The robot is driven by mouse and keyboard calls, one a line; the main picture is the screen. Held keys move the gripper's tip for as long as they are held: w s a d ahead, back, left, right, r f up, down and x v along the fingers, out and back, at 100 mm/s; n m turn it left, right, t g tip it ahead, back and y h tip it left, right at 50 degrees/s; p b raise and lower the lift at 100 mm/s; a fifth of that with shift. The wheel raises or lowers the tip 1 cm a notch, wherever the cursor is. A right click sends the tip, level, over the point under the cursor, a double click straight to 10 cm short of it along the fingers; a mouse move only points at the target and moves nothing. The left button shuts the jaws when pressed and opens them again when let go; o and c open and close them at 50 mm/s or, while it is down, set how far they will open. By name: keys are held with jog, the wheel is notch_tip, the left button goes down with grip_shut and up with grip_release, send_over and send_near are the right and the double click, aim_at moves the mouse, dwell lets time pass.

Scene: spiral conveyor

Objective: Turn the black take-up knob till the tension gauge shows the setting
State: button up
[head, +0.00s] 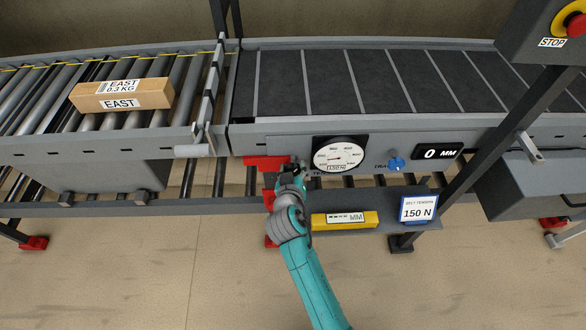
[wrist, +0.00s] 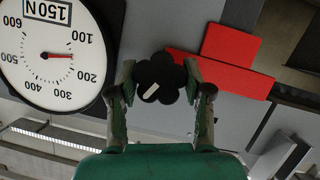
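The black take-up knob (wrist: 158,80) has rounded lobes and a pale mark. In the wrist view it sits between the two fingers of my gripper (wrist: 160,78), which press close on its left and right sides. In the head view my gripper (head: 290,172) reaches up to the conveyor's side and hides the knob. The round white tension gauge (head: 340,155) is just right of the gripper. In the wrist view the gauge (wrist: 48,85) is upside down; its red needle lies about midway between 100 and 200, and its label reads 150N. A card (head: 417,210) reads belt tension 150 N.
A blue knob (head: 396,163) and a display reading 0 MM (head: 437,152) are right of the gauge. A yellow block marked MM (head: 344,219) lies on the shelf below. A carton (head: 122,95) marked EAST rests on the rollers. A red stop button (head: 576,25) is at top right.

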jog(key=shift+o, duration=1)
jog(key=shift+s, duration=0.15)
jog(key=v, duration=1.1)
jog(key=shift+s, duration=0.35)
jog(key=shift+r, duration=0.15)
jog(key=s+d+f+y, duration=0.1)
jog(key=s+d+f, duration=0.3)
jog(key=s+d, duration=0.4)
jog(key=s+d+f+y, duration=0.1)
jog(key=s+d+f, duration=0.3)
jog(key=s+d, duration=0.45)
jog(key=s+d+r+m+h, duration=0.1)
jog(key=s+r, duration=0.4)
jog(key=s, duration=0.5)
jog(key=s+d+r+m+t+h, duration=0.1)
jog(key=s+d+r, duration=0.3)
jog(key=s, duration=0.6)
notch_tip(320, 180, up, 2)
jog(key=shift+d+r+m, duration=0.15)
jog(key=shift+r+m, duration=0.05)
jog(key=shift+m, duration=0.5)
